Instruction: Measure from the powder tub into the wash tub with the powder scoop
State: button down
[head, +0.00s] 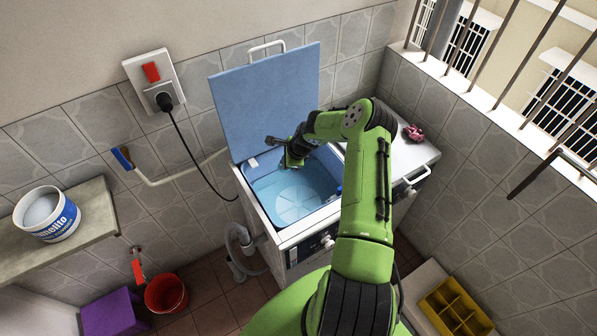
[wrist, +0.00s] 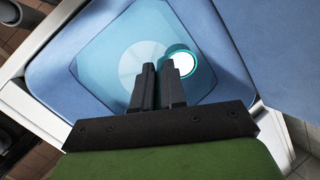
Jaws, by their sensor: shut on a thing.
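The wash tub (head: 262,181) is the open blue basin of a white machine, with pale blue water (head: 290,196) inside. My gripper (head: 290,163) is over the basin in the head view. In the wrist view my gripper (wrist: 158,68) has its fingers close together, shut on the powder scoop (wrist: 182,65). The scoop shows as a small round cup with a teal rim and white inside, just past the right fingertip. Its handle is hidden between the fingers, and the head view does not show the scoop clearly. The powder tub (head: 47,214), white with a blue label, stands on the left shelf.
The raised blue lid (head: 266,98) stands behind the basin. A shelf (head: 95,207) is at left. A red bucket (head: 166,294) and a purple box (head: 112,314) are on the floor. A white top (head: 395,148) with a pink cloth (head: 413,132) lies right of the basin.

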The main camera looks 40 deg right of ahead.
jog(key=s+d+f+t+y+b, duration=0.2)
jog(key=s+t+b, duration=0.4)
jog(key=b, duration=0.4)
jog(key=shift+s+d+f+t+y, duration=0.15)
jog(key=shift+s+d+t+y, duration=0.05)
jog(key=shift+d+t+y, duration=0.4)
notch_tip(320, 180, up, 9)
jog(key=s+d+t+y+b, duration=0.1)
jog(key=t+y+b, duration=0.4)
jog(key=t+b, duration=0.5)
jog(key=shift+s+f+m+b, duration=0.15)
jog(key=shift+s+m+b, duration=0.3)
jog(key=shift+b, duration=0.55)
dwell(1.5)
